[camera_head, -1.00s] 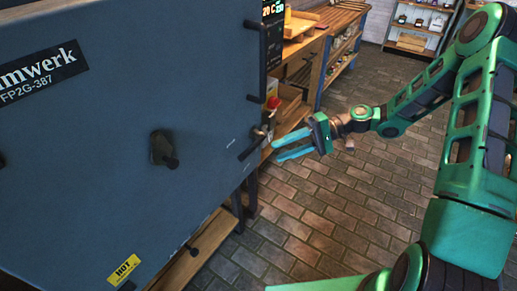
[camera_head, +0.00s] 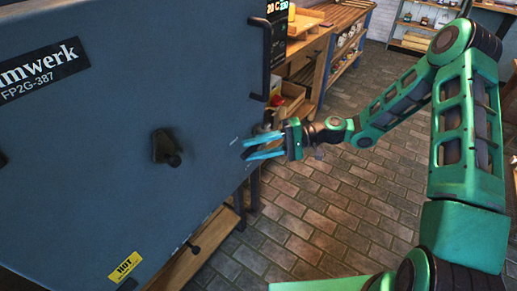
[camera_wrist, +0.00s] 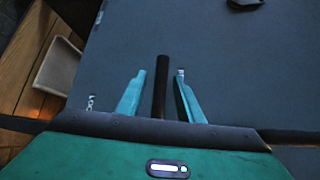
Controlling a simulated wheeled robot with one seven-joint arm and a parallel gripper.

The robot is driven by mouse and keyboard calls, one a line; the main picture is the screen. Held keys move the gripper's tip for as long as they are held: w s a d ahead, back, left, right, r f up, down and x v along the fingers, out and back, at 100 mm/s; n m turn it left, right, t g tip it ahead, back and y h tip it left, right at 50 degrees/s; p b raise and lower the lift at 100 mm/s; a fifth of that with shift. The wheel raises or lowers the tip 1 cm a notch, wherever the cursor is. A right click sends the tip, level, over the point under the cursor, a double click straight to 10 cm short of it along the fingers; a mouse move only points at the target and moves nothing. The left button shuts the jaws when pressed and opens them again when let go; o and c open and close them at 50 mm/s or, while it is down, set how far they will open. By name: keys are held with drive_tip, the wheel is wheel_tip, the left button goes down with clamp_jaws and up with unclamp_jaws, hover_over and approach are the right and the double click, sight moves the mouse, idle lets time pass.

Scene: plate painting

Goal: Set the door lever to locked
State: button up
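The blue-grey kiln door (camera_head: 90,190) fills the left of the head view and most of the wrist view (camera_wrist: 230,80). In the wrist view the door lever, a black bar (camera_wrist: 161,82), runs between the two teal fingers of my gripper (camera_wrist: 160,74). Narrow gaps show on both sides of the lever, so the gripper looks open around it. In the head view my gripper (camera_head: 245,149) is at the door's right edge, and its fingers largely hide the lever.
A dark knob (camera_head: 165,148) sticks out of the middle of the door. A vertical black handle (camera_head: 266,60) stands at the door's upper right edge. A wooden workbench (camera_head: 305,60) with shelves stands behind. The brick floor (camera_head: 310,225) to the right is clear.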

drive_tip(key=shift+s+a+f, duration=0.1)
drive_tip(key=shift+a, duration=0.4)
